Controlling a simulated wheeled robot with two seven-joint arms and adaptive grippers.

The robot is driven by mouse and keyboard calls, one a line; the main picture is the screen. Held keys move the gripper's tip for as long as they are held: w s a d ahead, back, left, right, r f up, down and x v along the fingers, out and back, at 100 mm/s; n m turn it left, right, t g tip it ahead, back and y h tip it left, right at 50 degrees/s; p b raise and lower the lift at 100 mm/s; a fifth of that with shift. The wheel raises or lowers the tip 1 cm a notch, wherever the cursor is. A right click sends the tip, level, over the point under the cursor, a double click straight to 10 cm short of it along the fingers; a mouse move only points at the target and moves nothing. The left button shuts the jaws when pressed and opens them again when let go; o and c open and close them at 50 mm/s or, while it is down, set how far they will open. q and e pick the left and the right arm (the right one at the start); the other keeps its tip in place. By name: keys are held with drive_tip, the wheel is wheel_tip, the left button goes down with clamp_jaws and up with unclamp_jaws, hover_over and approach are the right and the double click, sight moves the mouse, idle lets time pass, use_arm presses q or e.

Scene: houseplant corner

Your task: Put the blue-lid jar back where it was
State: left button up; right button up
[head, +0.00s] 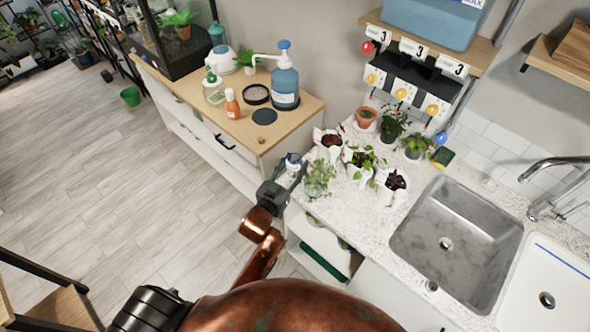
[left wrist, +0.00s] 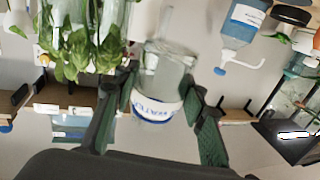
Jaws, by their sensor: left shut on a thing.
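The blue-lid jar (head: 293,160) is clear with a white label. It is at the tip of my left gripper (head: 282,182), between the front corner of the wooden-topped cabinet and the counter's left edge. In the left wrist view, which appears upside down, the jar (left wrist: 158,85) sits between the two green-padded fingers of the gripper (left wrist: 158,112), which is shut on it. Its label and blue rim are near the fingertips. Whether the jar touches any surface below is not clear. My right gripper is in neither view.
The wooden cabinet top (head: 235,131) holds a blue pump bottle (head: 285,85), an orange bottle (head: 232,104), a dark round dish (head: 256,94) and a flat dark disc (head: 264,117). A leafy plant in a glass (head: 318,180) stands close right of the jar. White pots and a sink (head: 455,232) are further right.

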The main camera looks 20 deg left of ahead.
use_arm(q)
drive_tip(key=w+f, duration=0.1)
drive_tip(key=w+a+f, duration=0.1)
drive_tip(key=f, duration=0.1)
drive_tip(key=shift+w+f+b, duration=0.2)
drive_tip(key=shift+w+b, duration=0.1)
drive_tip(key=shift+w, duration=0.05)
drive_tip(key=shift+f, duration=1.5)
drive_tip(key=shift+f+b, duration=0.15)
drive_tip(key=shift+b, duration=0.15)
drive_tip(key=o, duration=1)
